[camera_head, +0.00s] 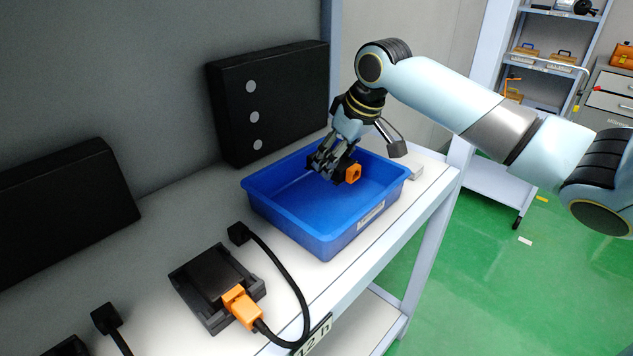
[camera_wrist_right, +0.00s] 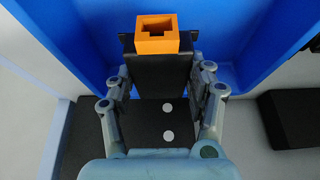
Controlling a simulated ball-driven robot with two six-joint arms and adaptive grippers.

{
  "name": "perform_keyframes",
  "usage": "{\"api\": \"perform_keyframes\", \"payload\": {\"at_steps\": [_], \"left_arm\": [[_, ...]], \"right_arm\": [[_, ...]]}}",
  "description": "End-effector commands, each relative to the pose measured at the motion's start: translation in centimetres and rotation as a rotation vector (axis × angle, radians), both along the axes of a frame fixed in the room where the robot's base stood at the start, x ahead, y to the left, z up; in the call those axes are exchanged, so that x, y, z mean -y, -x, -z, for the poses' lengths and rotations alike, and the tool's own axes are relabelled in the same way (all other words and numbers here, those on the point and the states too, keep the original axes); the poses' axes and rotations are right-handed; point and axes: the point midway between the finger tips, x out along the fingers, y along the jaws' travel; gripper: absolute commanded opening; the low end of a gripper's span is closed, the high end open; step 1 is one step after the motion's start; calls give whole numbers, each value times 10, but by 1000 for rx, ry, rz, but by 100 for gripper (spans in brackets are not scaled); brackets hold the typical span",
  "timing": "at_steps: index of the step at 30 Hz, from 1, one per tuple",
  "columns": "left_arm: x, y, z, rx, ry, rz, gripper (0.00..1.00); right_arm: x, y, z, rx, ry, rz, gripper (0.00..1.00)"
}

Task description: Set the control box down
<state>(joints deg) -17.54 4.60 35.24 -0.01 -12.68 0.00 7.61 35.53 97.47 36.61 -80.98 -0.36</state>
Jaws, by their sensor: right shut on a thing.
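The control box is a small black box with an orange socket on one end. In the right wrist view the black box (camera_wrist_right: 158,75) sits between the fingers of my right gripper (camera_wrist_right: 160,85), with its orange socket (camera_wrist_right: 157,35) facing away from the palm. In the head view my right gripper (camera_head: 333,165) is shut on it inside the blue bin (camera_head: 300,232), and the orange socket (camera_head: 353,174) shows beside the fingers. Whether the box touches the bin floor cannot be told. My left gripper is not in view.
The bin stands on a white shelf (camera_head: 190,225). Left of it, a black dock (camera_head: 212,285) holds an orange plug (camera_head: 240,304) on a black cable. A black panel with grey dots (camera_head: 290,85) stands behind the bin. The shelf's front edge is close to the bin.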

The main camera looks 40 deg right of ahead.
Motion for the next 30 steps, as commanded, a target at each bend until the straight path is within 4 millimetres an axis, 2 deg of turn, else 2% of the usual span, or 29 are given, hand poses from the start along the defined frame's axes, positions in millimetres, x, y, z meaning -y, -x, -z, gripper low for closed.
{"api": "perform_keyframes", "payload": {"at_steps": [3, 7, 10, 15, 18, 28, 29, 30], "left_arm": [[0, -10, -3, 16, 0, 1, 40], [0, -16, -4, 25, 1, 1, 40], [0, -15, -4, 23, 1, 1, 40], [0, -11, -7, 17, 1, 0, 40], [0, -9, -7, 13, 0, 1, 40], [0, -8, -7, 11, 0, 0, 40], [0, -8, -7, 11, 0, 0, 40], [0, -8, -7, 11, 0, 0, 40]], "right_arm": [[-15, -19, 13, 0, -5, 1, 17], [-23, -30, 21, 1, -1, 0, 17], [-24, -31, 28, -2, 1, 0, 17], [-24, -30, 54, -4, 1, 1, 17], [-24, -31, 63, -2, 3, -1, 17], [-23, -31, 66, -1, 2, 0, 17], [-23, -30, 66, -1, 2, 0, 55], [-23, -31, 66, -1, 2, 0, 60]]}}
